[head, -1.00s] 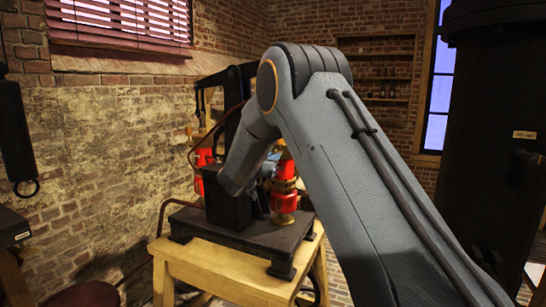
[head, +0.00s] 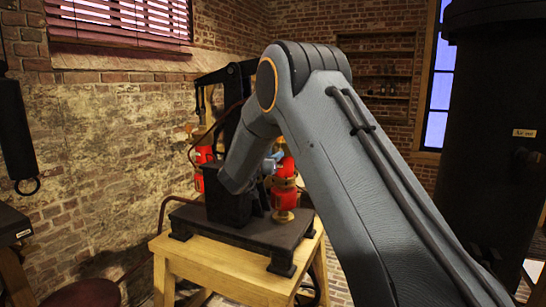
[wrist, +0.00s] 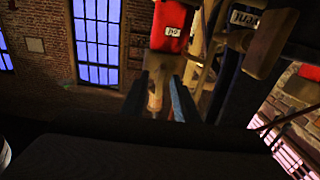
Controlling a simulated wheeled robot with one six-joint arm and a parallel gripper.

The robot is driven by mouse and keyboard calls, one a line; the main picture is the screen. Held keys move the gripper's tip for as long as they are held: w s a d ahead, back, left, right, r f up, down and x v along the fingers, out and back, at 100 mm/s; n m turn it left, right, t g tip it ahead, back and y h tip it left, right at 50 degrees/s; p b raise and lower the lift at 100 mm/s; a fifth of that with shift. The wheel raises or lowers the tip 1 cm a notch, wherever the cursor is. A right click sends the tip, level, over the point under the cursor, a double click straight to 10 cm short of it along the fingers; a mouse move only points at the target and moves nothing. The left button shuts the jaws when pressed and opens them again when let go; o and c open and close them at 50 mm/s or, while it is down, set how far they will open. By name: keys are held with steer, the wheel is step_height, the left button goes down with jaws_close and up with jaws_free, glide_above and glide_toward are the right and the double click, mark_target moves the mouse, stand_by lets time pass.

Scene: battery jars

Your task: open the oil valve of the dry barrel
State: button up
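Two red barrels with brass fittings stand on the dark machine base (head: 235,232): the left barrel (head: 203,155) is mostly hidden behind my arm and the machine, the right barrel (head: 284,188) shows beside my wrist. My gripper (head: 270,165) is at the right barrel, largely hidden by my arm. In the wrist view, a red part (wrist: 171,25) carries a small white tag that seems to read "oil" upside down. Below it, a brass-coloured stem (wrist: 155,90) shows between the two blue fingers of my gripper (wrist: 161,98), which look apart. I cannot read which barrel is dry.
The machine stands on a wooden table (head: 225,268). A second tag (wrist: 243,18), seemingly "vent", hangs to the right in the wrist view. A large black cylinder (head: 485,130) stands at the right. A brick wall (head: 110,170) closes off the left.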

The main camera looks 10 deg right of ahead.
steer(key=b+v, duration=0.3)
steer(key=v, duration=0.4)
steer(key=shift+s+a, duration=0.25)
steer(key=shift+s, duration=0.05)
